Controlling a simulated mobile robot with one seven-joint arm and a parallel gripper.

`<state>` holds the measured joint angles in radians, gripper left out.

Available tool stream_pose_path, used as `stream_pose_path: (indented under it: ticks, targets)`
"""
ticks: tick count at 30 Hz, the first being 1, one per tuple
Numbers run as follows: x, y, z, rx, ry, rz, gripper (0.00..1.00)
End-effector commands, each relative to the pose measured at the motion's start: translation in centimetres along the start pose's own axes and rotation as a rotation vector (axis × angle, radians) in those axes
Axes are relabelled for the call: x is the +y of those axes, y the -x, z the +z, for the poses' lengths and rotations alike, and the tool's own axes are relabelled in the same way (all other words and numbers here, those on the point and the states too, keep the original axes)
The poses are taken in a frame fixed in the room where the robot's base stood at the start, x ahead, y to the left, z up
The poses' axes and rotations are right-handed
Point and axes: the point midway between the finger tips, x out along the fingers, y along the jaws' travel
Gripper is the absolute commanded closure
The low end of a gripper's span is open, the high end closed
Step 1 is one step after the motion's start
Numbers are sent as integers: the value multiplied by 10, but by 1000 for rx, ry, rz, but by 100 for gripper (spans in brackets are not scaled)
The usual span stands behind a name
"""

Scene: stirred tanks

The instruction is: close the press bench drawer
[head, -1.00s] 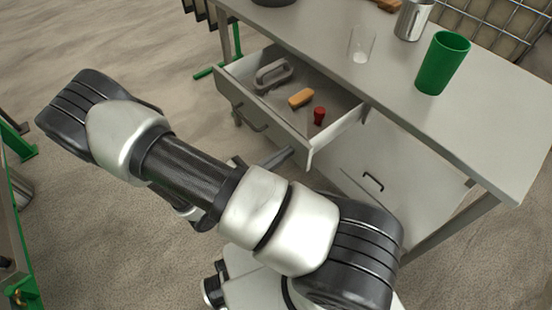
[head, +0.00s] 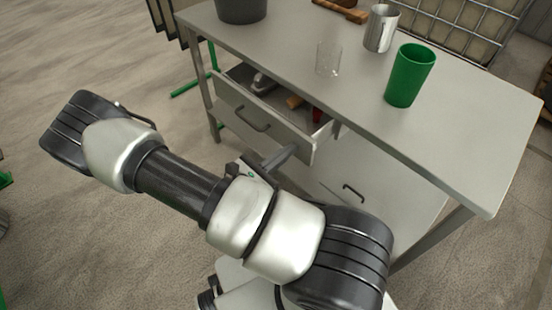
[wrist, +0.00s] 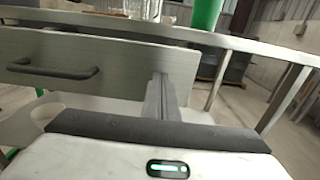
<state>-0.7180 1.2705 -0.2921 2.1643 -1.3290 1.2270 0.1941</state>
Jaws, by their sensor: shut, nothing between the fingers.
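The press bench drawer (head: 228,100) is partly open below the bench top, with its dark bar handle (head: 252,119) on the front. Its front also fills the upper left of the wrist view (wrist: 125,55). My gripper (head: 291,150) is shut and empty, with its fingertips at the right part of the drawer front. In the wrist view the closed fingers (wrist: 160,82) meet the front near its right end, right of the handle; exact contact is hard to tell. Inside the drawer, a grey item (head: 262,82), an orange item (head: 294,102) and a red item (head: 317,115) are partly hidden.
The bench top (head: 455,125) carries a green cup (head: 410,76), a clear glass (head: 328,59), a metal mug (head: 381,28) and a dark pot (head: 241,8). Open floor (head: 90,225) lies to the left.

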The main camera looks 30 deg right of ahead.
Motion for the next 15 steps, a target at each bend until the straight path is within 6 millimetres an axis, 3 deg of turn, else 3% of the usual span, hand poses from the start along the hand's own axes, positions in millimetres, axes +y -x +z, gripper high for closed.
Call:
stream_pose_path:
  ticks: [9, 15]
  targets:
    - [-1, -71, 1, -1, 1, -3, 100]
    - [-1, -101, 1, -1, 1, -2, 100]
